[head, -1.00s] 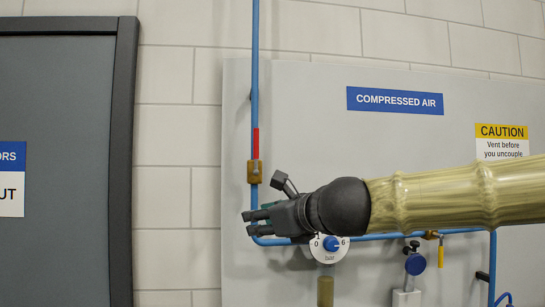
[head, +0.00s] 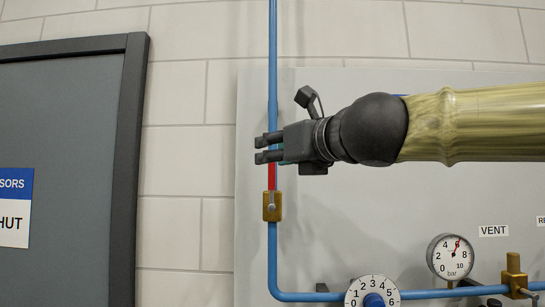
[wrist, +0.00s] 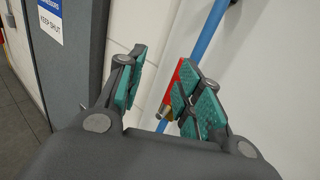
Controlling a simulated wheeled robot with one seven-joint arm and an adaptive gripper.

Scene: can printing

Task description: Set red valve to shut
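The red valve has a red lever (head: 271,178) pointing straight up, in line with the vertical blue pipe, above a brass body (head: 272,207). My gripper (head: 263,148) points left at the lever's upper part and hides its top end in the head view. In the wrist view the fingers of my gripper (wrist: 165,92) stand apart with nothing held between them. The red lever (wrist: 180,78) shows there close beside the right finger, partly hidden by it. I cannot tell whether they touch.
A blue pipe (head: 273,50) runs down the grey panel and bends right at the bottom. A numbered dial (head: 373,295), a pressure gauge (head: 451,257) and a brass vent valve (head: 514,275) sit low on the right. A dark door (head: 65,190) is at the left.

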